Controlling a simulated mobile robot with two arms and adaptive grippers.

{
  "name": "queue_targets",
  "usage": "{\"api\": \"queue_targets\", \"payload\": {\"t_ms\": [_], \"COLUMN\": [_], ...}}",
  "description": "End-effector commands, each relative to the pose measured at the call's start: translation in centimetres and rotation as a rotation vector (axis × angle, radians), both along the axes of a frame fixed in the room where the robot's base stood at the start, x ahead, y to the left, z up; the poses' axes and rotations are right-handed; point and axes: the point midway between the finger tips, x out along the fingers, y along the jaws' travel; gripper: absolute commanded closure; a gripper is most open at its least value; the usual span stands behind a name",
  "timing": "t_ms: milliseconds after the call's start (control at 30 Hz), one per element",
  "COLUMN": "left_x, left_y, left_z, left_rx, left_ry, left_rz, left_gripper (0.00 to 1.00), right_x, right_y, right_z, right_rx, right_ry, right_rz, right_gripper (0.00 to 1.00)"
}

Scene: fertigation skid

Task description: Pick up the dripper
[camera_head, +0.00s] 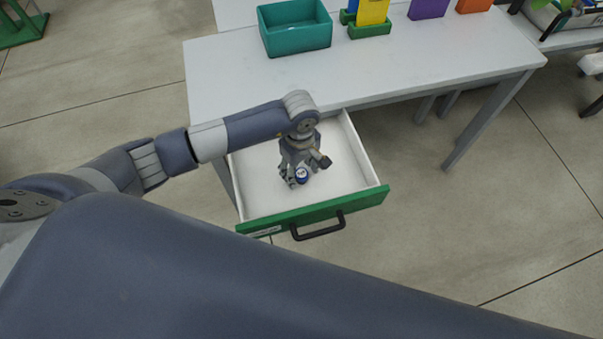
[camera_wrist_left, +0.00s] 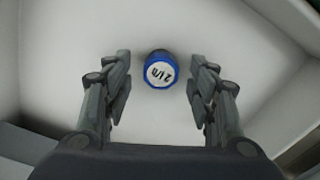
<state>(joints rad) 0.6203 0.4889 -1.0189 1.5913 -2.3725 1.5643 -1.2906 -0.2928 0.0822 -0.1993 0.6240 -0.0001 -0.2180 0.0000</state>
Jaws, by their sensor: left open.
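The dripper (camera_head: 302,174) is a small blue piece with a white top, lying in the open drawer. In the left wrist view the dripper (camera_wrist_left: 160,70) has black lettering on its white face. My left gripper (camera_head: 296,180) reaches down into the drawer right at the dripper. In the left wrist view my left gripper (camera_wrist_left: 160,85) is open, with a finger on each side of the dripper and a gap on both sides. The dripper sits near the fingertip ends. My right gripper is not in view.
The white drawer (camera_head: 350,170) is pulled out, with a green front (camera_head: 360,203) and a black handle (camera_head: 318,230). The white table (camera_head: 400,65) above carries a teal bin (camera_head: 295,38) and several coloured holders. The drawer floor around the dripper is clear.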

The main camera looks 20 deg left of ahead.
Motion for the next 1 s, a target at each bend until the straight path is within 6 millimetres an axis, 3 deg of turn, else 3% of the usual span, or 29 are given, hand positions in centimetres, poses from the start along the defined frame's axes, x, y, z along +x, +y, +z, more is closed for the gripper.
{"api": "queue_targets", "payload": {"t_ms": [33,200,600,1000], "left_x": [0.0,0.0,0.1,0.2], "left_y": [0.0,0.0,0.0,0.1], "left_z": [0.0,0.0,0.7,8.0], "left_rx": [0.0,0.0,0.001,0.001], "left_ry": [0.0,0.0,-0.003,-0.006], "left_rz": [0.0,0.0,0.001,0.0], "left_gripper": [0.54,0.83,0.83,0.83], "right_x": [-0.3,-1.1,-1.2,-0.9], "right_y": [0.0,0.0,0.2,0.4], "right_z": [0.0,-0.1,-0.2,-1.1], "right_rx": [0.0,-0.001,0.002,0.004], "right_ry": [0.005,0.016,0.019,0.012], "right_rz": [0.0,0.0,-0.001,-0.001], "right_gripper": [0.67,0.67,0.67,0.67]}}
